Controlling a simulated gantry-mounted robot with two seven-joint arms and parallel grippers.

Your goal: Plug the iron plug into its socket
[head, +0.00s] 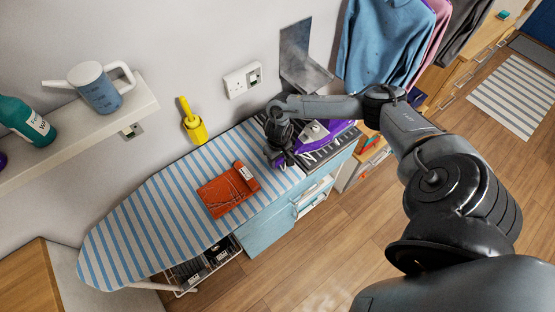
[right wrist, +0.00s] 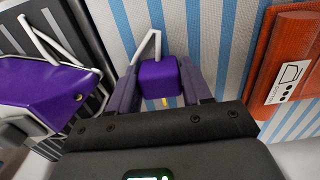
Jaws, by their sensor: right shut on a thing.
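My right gripper (head: 281,152) is low over the right part of the striped ironing board. In the right wrist view it is shut on a small purple plug (right wrist: 158,80), with a white cord looping up from it. The plug is mostly hidden by the gripper in the head view. The purple iron (head: 328,136) rests at the board's right end, beside the gripper, and also shows in the right wrist view (right wrist: 42,85). A white double socket (head: 235,83) is on the wall behind the board, apart from the plug. My left gripper is out of view.
An orange-red item with a white label (head: 222,194) lies on the ironing board (head: 130,233). A yellow object (head: 195,130) stands near the wall. Another wall socket (head: 132,131) is below the shelf (head: 85,137) holding a watering can (head: 97,92). A grey metal panel (head: 296,52) is right of the double socket.

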